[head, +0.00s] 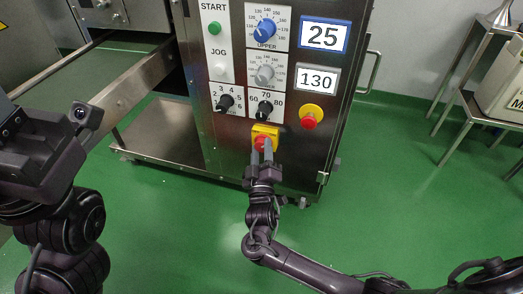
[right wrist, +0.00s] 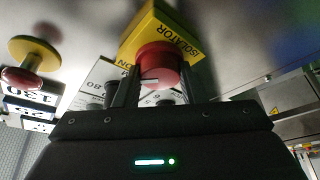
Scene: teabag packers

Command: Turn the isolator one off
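The isolator is a red knob (right wrist: 160,66) on a yellow plate (head: 265,132) low on the steel control panel. In the right wrist view the plate reads ISOLATOR, and a pale line marks the knob. My right gripper (head: 262,150) is in front of the isolator, with one finger on each side of the red knob. The fingers are apart around the knob; I cannot tell whether they touch it. My left arm (head: 45,150) is at the left, away from the panel, and its fingers cannot be made out.
A red emergency button (head: 309,121) on a yellow base is just right of the isolator. Black selector knobs (head: 264,109) sit above it. A steel frame (head: 150,140) stands left of the panel. Green floor (head: 400,190) is clear at the right, before a steel table (head: 465,105).

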